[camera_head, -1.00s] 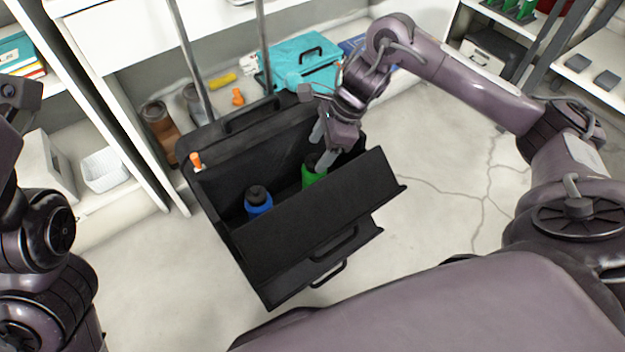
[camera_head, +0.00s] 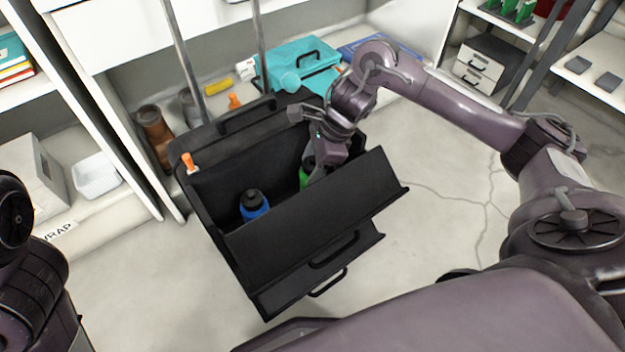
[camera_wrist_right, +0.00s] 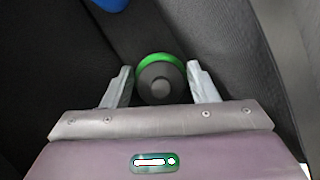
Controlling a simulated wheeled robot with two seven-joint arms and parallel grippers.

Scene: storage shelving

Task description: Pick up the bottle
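A green bottle (camera_head: 304,176) with a dark cap stands in the open black case, at its right end, mostly hidden by my right gripper and the case's front flap. In the right wrist view the green bottle (camera_wrist_right: 160,80) is seen from above, between the two fingers. My right gripper (camera_wrist_right: 160,88) is open, one finger on each side of the cap, with small gaps. In the head view my right gripper (camera_head: 316,172) reaches down into the case. A blue bottle (camera_head: 254,206) with a black cap stands to the left in the same case. My left gripper is not in view.
The black case (camera_head: 330,215) has a raised front flap and a handle on its back edge. An orange-topped item (camera_head: 189,162) sits at its left corner. Shelves with brown boots (camera_head: 154,130) and a teal case (camera_head: 300,62) stand behind. The floor to the right is clear.

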